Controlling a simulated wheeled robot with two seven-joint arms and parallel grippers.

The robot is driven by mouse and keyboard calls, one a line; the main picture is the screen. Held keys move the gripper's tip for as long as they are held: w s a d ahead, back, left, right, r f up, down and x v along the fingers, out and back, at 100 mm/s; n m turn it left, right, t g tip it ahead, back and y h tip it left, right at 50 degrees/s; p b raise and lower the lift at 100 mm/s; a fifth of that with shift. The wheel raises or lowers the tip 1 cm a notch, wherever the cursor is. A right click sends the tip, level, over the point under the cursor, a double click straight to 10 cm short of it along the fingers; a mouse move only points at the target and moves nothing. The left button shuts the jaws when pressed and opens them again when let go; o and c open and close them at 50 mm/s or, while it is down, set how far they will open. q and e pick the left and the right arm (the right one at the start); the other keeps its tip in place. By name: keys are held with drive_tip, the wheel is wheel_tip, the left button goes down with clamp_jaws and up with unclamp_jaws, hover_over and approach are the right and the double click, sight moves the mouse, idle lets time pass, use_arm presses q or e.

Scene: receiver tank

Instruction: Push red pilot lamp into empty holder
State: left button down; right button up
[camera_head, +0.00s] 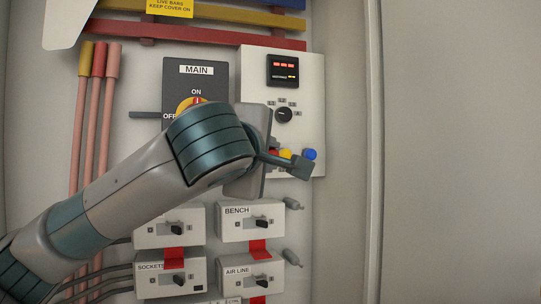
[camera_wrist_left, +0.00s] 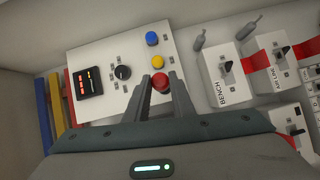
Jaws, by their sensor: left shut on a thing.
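The red pilot lamp (camera_wrist_left: 160,83) shows as a round red cap between the two fingers of my left gripper (camera_wrist_left: 160,78), which is shut on it at the white meter panel (camera_wrist_left: 112,52). In the head view only a sliver of red (camera_head: 274,153) shows beside my gripper. The yellow lamp (camera_wrist_left: 154,62) and the blue lamp (camera_wrist_left: 152,38) sit in line with it on the panel. The empty holder cannot be seen; the red lamp and fingers cover the panel there. I cannot tell how deep the lamp sits. My right gripper is not in view.
The panel also carries a dark display (camera_head: 284,70) and a selector knob (camera_head: 284,115). The MAIN switch (camera_head: 196,82) is left of it, partly behind my arm. BENCH (camera_head: 250,220) and AIR LINE (camera_head: 250,275) switches are below. The cabinet wall (camera_head: 450,150) at right is bare.

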use_arm(q)
drive_tip(key=shift+w+a+p, duration=0.2)
drive_tip(key=shift+w+p, duration=0.45)
drive_tip(key=shift+w, duration=0.1)
drive_tip(key=shift+w+a+p, duration=0.25)
drive_tip(key=shift+w+p, duration=0.45)
drive_tip(key=shift+w+a+p, duration=0.2)
drive_tip(key=shift+w+p, duration=0.45)
drive_tip(key=shift+w, duration=0.1)
drive_tip(key=shift+w+a+f, duration=0.1)
drive_tip(key=shift+w+a, duration=0.05)
drive_tip(key=shift+w, duration=0.2)
drive_tip(key=shift+w+a+b, duration=0.15)
drive_tip(key=shift+w+b, duration=0.15)
drive_tip(key=shift+w, duration=0.3)
drive_tip(key=shift+b, duration=1.4)
drive_tip(key=shift+w+a, duration=0.25)
drive_tip(key=shift+w, duration=0.35)
drive_tip(key=shift+w+a, duration=0.2)
drive_tip(key=shift+w, duration=0.35)
idle(0.5)
